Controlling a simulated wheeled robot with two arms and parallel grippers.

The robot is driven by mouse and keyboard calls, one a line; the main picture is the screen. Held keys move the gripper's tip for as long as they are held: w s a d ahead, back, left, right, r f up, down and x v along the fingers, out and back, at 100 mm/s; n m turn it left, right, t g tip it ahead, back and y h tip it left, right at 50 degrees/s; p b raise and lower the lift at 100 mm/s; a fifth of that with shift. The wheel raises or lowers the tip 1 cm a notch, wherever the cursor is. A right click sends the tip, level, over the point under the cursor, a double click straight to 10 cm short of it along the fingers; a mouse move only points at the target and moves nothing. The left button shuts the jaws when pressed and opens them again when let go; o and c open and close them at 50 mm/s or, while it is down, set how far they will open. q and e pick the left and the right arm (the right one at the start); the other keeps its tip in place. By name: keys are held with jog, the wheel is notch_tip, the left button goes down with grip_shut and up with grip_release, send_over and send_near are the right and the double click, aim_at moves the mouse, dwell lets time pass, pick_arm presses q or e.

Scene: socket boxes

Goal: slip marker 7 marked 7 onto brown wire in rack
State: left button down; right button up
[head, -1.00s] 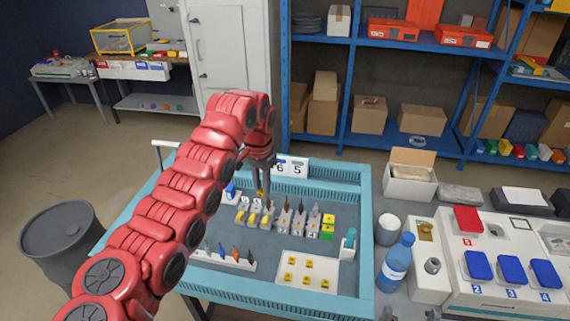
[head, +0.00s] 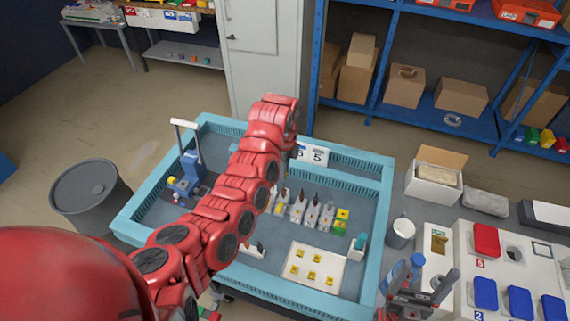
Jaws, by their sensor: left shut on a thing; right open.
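My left arm reaches over the blue-framed bench, and its jaws are hidden behind my own red arm. The gripper is shut on a small yellow piece, taken as marker 7; its number is not readable. The rack of grey terminal blocks (head: 311,214) stands on the bench, partly behind the arm. Dark wire ends rise from it, and I cannot tell which is the brown wire. A white tray (head: 321,266) holds several yellow markers with unreadable numbers. My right gripper (head: 414,277) is open and empty beyond the bench's right edge.
A grey barrel (head: 92,200) stands left.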

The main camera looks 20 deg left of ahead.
pick_arm(q)
jog(key=shift+w+f+b, duration=0.15)
jog(key=shift+f+b, duration=0.25)
jog(key=shift+f, duration=1.1)
jog(key=shift+a+f, duration=0.1)
jog(key=shift+f+b, duration=0.65)
jog(key=shift+f, duration=0.85)
jog(key=shift+c, duration=1.1)
grip_release()
